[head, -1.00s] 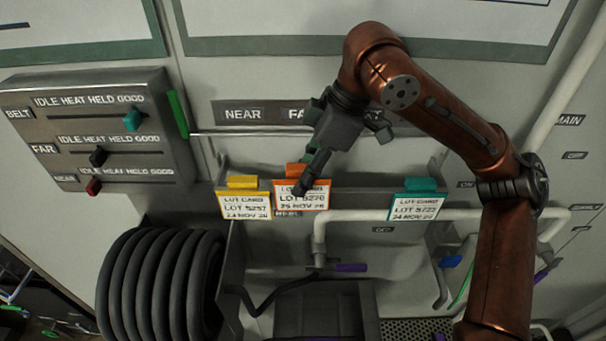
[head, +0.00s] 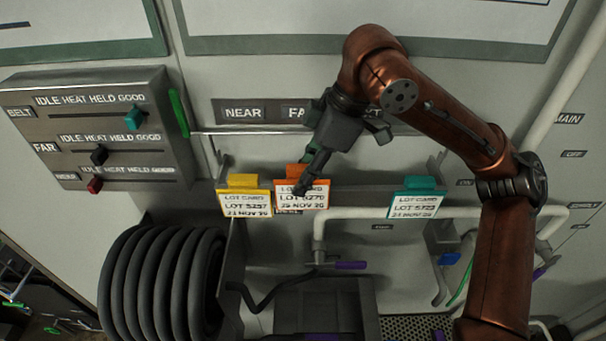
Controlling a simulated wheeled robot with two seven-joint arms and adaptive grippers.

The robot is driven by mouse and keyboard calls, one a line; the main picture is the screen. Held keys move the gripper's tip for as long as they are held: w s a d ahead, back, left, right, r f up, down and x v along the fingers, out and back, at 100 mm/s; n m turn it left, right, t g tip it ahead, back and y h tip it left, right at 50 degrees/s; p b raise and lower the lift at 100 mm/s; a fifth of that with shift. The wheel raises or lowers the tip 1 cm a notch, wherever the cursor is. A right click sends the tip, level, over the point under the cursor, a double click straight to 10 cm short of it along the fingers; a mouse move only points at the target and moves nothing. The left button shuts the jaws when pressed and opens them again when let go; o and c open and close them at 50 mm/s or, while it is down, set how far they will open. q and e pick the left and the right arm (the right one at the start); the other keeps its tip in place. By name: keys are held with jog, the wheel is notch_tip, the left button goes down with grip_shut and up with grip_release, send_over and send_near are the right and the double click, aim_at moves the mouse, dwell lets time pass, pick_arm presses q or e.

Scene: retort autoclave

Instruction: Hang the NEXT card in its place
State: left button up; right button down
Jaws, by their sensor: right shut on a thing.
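Three lot cards sit along a grey rail (head: 360,197) below the name plates. The yellow card (head: 245,203) is at the left, the orange card (head: 311,200) beside it, and the teal card (head: 416,205) further right. My right gripper (head: 304,186) points down and left, with its fingers shut on the orange card near its top, covering part of its print. I cannot tell whether that card touches the rail. Above is a NEAR plate (head: 242,113); a FAR plate (head: 296,113) and a third plate ending in T (head: 379,113) are partly hidden by my gripper. My left gripper is not in view.
A thin horizontal bar (head: 250,133) runs under the plates. A slider panel (head: 95,130) is at the left, above a coiled black hose (head: 160,285). A white pipe (head: 345,213) passes below the cards. The rail between the orange and teal cards is bare.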

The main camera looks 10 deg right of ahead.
jog(key=shift+f+b, duration=0.3)
jog(key=shift+f, duration=1.1)
jog(key=c, duration=1.6)
grip_release()
jog(key=v, duration=1.2)
jog(key=shift+s, duration=0.1)
